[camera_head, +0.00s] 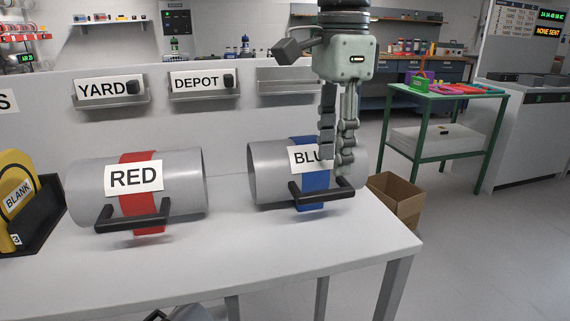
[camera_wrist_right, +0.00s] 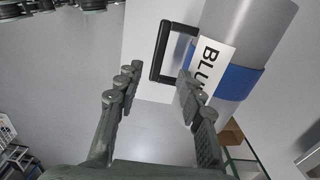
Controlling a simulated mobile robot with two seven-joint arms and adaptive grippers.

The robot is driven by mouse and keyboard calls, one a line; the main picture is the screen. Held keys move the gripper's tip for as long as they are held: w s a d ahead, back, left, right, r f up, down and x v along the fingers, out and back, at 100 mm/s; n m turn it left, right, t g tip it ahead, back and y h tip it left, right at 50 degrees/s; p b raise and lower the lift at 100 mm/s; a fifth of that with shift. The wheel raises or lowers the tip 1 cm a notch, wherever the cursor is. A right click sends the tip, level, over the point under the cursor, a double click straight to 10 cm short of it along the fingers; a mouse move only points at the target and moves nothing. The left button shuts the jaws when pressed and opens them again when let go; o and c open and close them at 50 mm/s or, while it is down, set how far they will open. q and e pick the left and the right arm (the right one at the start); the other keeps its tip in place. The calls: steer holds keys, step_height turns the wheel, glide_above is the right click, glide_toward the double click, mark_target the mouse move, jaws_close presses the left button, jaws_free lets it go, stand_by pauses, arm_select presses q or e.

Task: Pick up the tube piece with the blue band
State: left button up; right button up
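The grey tube piece with the blue band (camera_head: 262,178) lies on its side on the white table, its white label partly hidden by my right gripper. A black handle (camera_head: 322,194) sticks out from its near side. My right gripper (camera_head: 334,168) points down with its fingers apart and empty, in front of the label and just above the handle. In the right wrist view the tube (camera_wrist_right: 245,35) with its blue band (camera_wrist_right: 238,83) is at upper right, and the handle (camera_wrist_right: 158,52) is just beyond the open fingers (camera_wrist_right: 158,78). My left gripper is not in view.
A tube piece with a red band (camera_head: 185,185) and its own handle lies to the left on the table (camera_head: 250,255). A yellow BLANK piece (camera_head: 18,190) is at far left. A low wall with YARD and DEPOT signs stands behind. A cardboard box (camera_head: 397,200) is beyond the table's right end.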

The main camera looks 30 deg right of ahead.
mark_target(329, 190)
steer(key=f, duration=0.7)
steer(key=shift+s+a+f, duration=0.15)
steer(key=shift+a, duration=0.05)
steer(key=shift+c, duration=0.3)
jaws_close()
